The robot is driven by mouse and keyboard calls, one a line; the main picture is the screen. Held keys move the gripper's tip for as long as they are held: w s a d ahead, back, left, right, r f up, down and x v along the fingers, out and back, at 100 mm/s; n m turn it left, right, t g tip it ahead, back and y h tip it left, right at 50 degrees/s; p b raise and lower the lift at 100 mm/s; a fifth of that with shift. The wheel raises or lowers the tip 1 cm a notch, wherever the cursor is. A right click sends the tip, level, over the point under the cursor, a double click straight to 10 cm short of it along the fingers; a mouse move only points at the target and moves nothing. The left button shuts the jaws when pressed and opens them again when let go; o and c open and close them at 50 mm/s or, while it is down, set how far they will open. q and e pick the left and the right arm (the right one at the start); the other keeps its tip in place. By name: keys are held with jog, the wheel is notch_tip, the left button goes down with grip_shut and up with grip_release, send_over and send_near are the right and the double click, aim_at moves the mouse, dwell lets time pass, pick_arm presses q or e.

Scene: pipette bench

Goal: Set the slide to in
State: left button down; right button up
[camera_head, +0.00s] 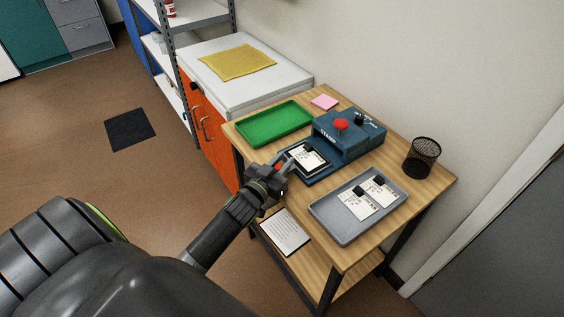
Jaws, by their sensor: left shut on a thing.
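A blue stamp machine (352,133) with a red knob on top (341,124) stands on the wooden table. Its slide (321,168) sticks out of the front toward the lower left and carries a white card (309,156) with dark print. My left gripper (282,169) is at the slide's outer end and is shut on it; a bit of red shows beside the fingers. The fingers hide the exact grip point. My right gripper is not in view.
A green tray (274,124) lies left of the machine, near a pink notepad (324,102). A grey tray (332,232) with printed cards lies at the front right. A black mesh cup (421,157) stands at the right. A white sheet (284,232) lies on the lower shelf.

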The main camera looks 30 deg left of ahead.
pick_arm(q)
jog(key=w, duration=0.1)
jog(key=w+d, duration=0.1)
jog(key=w, duration=0.1)
jog(key=shift+w+d, duration=0.25)
jog(key=shift+w, duration=0.15)
jog(key=c, duration=1.2)
grip_release()
jog(key=shift+s, duration=0.1)
jog(key=shift+c, duration=0.2)
jog(key=s, duration=1.7)
jog(key=shift+s, duration=0.2)
